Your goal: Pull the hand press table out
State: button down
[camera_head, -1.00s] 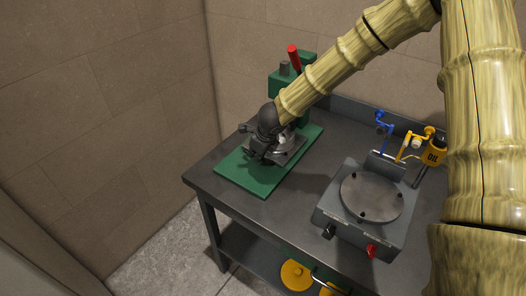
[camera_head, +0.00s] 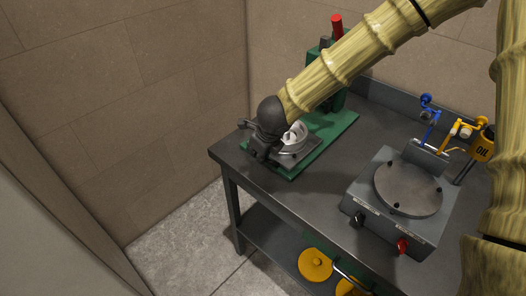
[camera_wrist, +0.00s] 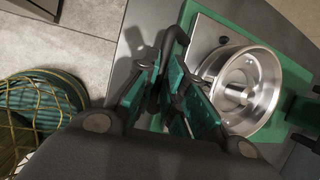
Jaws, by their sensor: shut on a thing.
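The hand press has a green base (camera_head: 341,124), a green column and a red-topped lever (camera_head: 336,24). Its grey table (camera_head: 293,163) sits at the front end of the base, clear of the column. A round silver mould (camera_head: 293,137) rests on the table; in the wrist view the mould (camera_wrist: 240,92) shows open with a central post, beside a bare patch of the table (camera_wrist: 203,40). My gripper (camera_head: 256,150) is at the table's front edge. In the wrist view its fingers (camera_wrist: 172,88) are shut on the dark table handle (camera_wrist: 163,60), mostly hidden between them.
The dark workbench (camera_head: 310,200) carries a grey box with a round plate (camera_head: 408,188) on the right. Behind it are blue and yellow brackets and an oil can (camera_head: 480,146). Yellow discs (camera_head: 315,265) lie on the lower shelf. Open floor lies left of the bench.

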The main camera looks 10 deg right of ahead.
jog(key=shift+s+a, duration=0.15)
jog(key=c, duration=1.5)
grip_release()
jog(key=shift+a, duration=0.15)
jog(key=v, duration=1.2)
